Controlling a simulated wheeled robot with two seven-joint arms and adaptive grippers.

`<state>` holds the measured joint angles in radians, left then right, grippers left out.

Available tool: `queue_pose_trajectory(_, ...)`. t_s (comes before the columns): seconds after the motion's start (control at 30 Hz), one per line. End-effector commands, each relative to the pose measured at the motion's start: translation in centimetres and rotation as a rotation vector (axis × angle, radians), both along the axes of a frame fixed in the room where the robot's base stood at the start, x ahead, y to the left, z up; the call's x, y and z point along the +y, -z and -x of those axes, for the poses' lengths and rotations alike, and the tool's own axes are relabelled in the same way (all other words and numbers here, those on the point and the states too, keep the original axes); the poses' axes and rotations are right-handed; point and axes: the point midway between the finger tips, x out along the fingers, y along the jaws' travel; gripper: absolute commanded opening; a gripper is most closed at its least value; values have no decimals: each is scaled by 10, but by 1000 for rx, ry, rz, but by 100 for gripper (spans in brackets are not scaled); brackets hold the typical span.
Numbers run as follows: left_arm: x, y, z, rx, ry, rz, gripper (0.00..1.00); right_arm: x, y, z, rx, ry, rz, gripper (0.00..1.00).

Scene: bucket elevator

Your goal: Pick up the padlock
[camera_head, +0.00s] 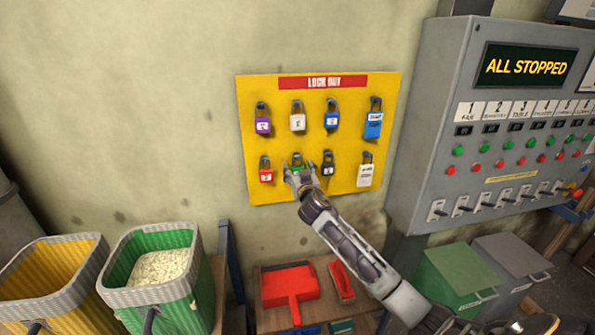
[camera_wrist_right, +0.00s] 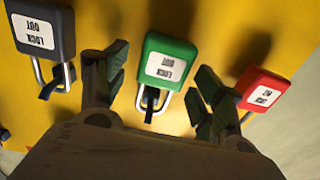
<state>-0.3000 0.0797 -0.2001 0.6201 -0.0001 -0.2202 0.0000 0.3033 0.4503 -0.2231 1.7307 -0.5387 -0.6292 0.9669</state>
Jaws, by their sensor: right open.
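A green padlock (camera_wrist_right: 168,65) with a white label hangs by its shackle from a black hook on the yellow lock-out board (camera_head: 345,105). In the head view the green padlock (camera_head: 297,160) is mostly hidden behind my right gripper. My right gripper (camera_head: 298,175) is open. In the right wrist view its fingers (camera_wrist_right: 160,82) stand on either side of the green padlock, with visible gaps and no clear contact. My left gripper is in neither view.
A red padlock (camera_wrist_right: 262,90) and a black padlock (camera_wrist_right: 40,28) hang close on either side. Other padlocks and tags hang on the board. A grey control panel (camera_head: 430,130) reading "ALL STOPPED" is at the right. Green (camera_head: 190,245) and yellow bins stand lower left.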

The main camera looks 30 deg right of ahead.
Motion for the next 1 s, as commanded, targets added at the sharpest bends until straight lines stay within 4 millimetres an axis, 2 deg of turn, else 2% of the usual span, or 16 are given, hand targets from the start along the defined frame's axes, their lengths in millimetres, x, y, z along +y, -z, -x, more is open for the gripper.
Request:
queue_pose_trajectory(0.37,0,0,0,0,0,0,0,0,0,0,0,0,0,68)
queue_pose_trajectory(0.77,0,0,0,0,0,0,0,0,0,0,0,0,0,16)
queue_pose_trajectory(1.0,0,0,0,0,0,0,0,0,-1,0,-1,0,0,16)
